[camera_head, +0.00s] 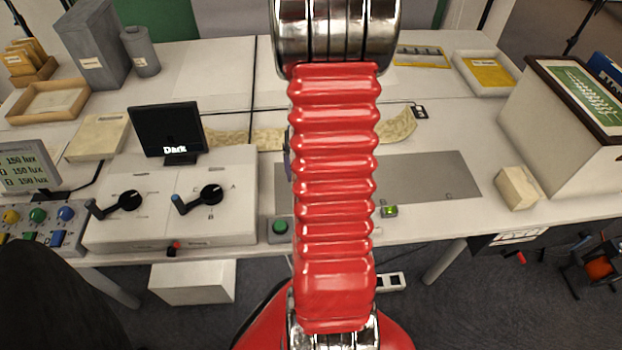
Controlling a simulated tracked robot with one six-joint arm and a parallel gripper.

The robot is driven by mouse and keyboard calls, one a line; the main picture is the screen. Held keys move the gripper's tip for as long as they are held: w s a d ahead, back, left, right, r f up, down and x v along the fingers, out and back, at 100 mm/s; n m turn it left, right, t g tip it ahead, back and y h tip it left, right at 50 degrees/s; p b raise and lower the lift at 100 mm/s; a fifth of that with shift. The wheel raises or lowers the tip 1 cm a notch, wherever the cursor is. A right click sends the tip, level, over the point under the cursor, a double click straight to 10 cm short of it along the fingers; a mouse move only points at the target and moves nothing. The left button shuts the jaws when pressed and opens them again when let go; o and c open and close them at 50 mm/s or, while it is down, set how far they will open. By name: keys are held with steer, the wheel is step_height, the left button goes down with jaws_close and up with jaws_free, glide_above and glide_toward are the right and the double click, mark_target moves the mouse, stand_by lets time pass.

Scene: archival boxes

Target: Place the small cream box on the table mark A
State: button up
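A small cream box (517,188) sits on the right part of the white table, near the front edge and just left of a large cream box. It looks slightly turned. A grey mat (425,178) lies left of it, with a small mark near its front right corner; I cannot read a letter there. I cannot make out table mark A; my red ribbed arm hides the middle of the table and part of the mat. My gripper is out of the picture.
A large cream box (560,125) with a dark-rimmed top stands behind the small box. A tray (484,67) with a yellow folder is at the back right. A control panel (140,225) and a dark screen (167,130) stand at left. A small green-lit device (389,211) sits at the front edge.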

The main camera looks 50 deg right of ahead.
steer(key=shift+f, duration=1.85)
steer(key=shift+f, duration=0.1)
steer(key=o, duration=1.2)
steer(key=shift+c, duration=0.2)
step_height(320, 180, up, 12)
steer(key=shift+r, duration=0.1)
